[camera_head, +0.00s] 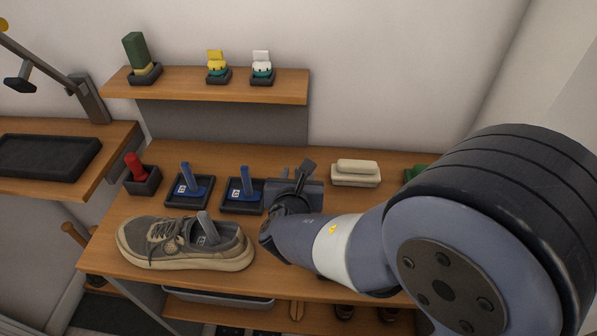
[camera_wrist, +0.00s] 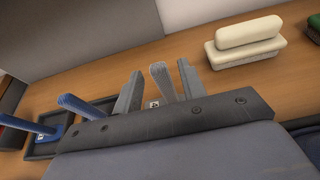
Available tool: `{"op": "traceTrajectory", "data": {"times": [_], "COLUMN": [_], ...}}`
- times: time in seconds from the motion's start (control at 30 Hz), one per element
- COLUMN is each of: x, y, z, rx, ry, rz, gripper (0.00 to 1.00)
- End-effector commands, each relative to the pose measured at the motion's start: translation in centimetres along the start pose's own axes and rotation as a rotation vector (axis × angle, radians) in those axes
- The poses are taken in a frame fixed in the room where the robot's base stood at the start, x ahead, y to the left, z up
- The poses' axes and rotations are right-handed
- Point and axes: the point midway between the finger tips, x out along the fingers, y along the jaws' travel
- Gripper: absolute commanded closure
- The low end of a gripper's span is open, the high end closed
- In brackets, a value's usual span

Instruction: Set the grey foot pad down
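My gripper (camera_wrist: 160,84) is pointed down over the bench, right of the two blue foot pads. In the wrist view its two dark fingers stand apart, with a grey upright handle (camera_wrist: 160,80) between them. This looks like the grey foot pad's handle; a small white label shows at its foot. Narrow gaps show between handle and fingers on both sides. The pad's base and what it rests on are hidden by my gripper. In the head view my gripper (camera_head: 298,185) covers most of it. Another grey handle (camera_head: 208,228) sticks up out of the grey-brown shoe (camera_head: 185,243).
Blue foot pads (camera_head: 188,182) (camera_head: 243,187) stand in dark trays to the left, beside a red-handled item (camera_head: 136,167). A cream brush (camera_head: 356,172) lies to the right, a green item (camera_head: 415,173) beyond. A wall shelf (camera_head: 220,86) hangs above at the back.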

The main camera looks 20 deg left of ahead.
Motion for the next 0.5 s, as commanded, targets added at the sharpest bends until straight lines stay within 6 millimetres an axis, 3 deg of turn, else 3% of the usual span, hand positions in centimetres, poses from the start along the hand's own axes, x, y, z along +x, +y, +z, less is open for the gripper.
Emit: {"op": "traceTrajectory", "data": {"times": [0.3,0.5], "x": [-7.0,-9.5], "y": [0.1,0.1], "z": [0.1,0.0], "rx": [0.0,0.0], "ry": [-0.001,-0.001], "rz": [0.006,0.003], "gripper": [0.61,0.61]}}
